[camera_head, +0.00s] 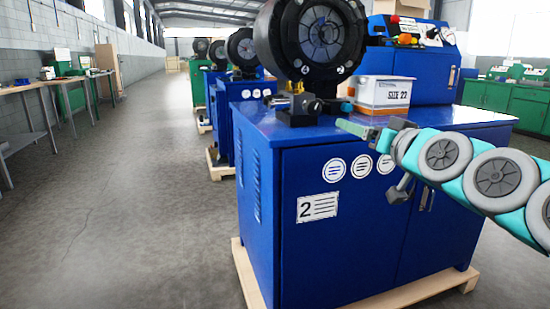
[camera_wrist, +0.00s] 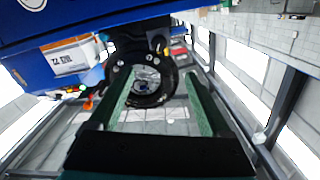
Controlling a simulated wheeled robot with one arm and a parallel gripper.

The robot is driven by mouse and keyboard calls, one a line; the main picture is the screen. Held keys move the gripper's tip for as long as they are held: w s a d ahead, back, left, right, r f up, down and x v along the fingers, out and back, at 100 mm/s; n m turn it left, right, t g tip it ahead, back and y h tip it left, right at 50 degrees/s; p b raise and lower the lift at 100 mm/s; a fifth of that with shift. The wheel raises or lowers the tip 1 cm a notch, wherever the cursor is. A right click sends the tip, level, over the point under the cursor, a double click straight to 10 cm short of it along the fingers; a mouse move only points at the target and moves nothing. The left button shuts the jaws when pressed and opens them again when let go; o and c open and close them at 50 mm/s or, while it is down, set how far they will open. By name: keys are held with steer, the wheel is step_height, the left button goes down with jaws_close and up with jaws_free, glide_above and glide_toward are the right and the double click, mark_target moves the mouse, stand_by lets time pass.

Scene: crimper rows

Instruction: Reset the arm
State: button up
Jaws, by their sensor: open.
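My gripper (camera_head: 355,129) is at the end of my teal and grey arm, which comes in from the right in the head view. It is just in front of the blue crimper cabinet, around the height of its top. In the wrist view its two green fingers (camera_wrist: 158,105) stand wide apart with nothing between them. The blue crimper machine (camera_head: 340,225) carries a label with the number 2. Its round black crimping head (camera_head: 318,35) stands on the cabinet top; it also shows beyond the fingers in the wrist view (camera_wrist: 150,82).
A white box marked SIZE 22 (camera_head: 383,95) sits on the cabinet top; it shows in the wrist view too (camera_wrist: 72,56). More blue crimpers (camera_head: 240,115) stand in a row behind. Green cabinets (camera_head: 500,95) are at the right, a workbench (camera_head: 40,88) at the left. The aisle floor (camera_head: 130,190) is clear.

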steer(key=s+a+f+n+g+h, duration=0.1)
steer(key=s+a+f+g, duration=0.25)
steer(key=f, duration=0.45)
steer(key=s+a+f+n+g, duration=0.1)
steer(key=s+a+f+g, duration=0.15)
steer(key=s+f, duration=0.35)
steer(key=s+a+f+g+h, duration=0.1)
steer(key=s+a+f+g, duration=0.25)
steer(key=f, duration=0.55)
steer(key=s+d+f+g+h, duration=0.1)
steer(key=s+d+f+g, duration=0.1)
steer(key=s, duration=0.5)
steer(key=s+d+f+m+g+h, duration=0.1)
steer(key=s+d+f+g, duration=0.1)
steer(key=s+f+g, duration=0.2)
steer(key=s+d+f+m+g+h, duration=0.1)
steer(key=s+d+f+g, duration=0.2)
steer(key=s, duration=0.9)
step_height(320, 180, down, 4)
steer(key=shift+r+h+p, duration=0.25)
steer(key=shift+h+p, duration=0.05)
steer(key=shift+p, duration=0.1)
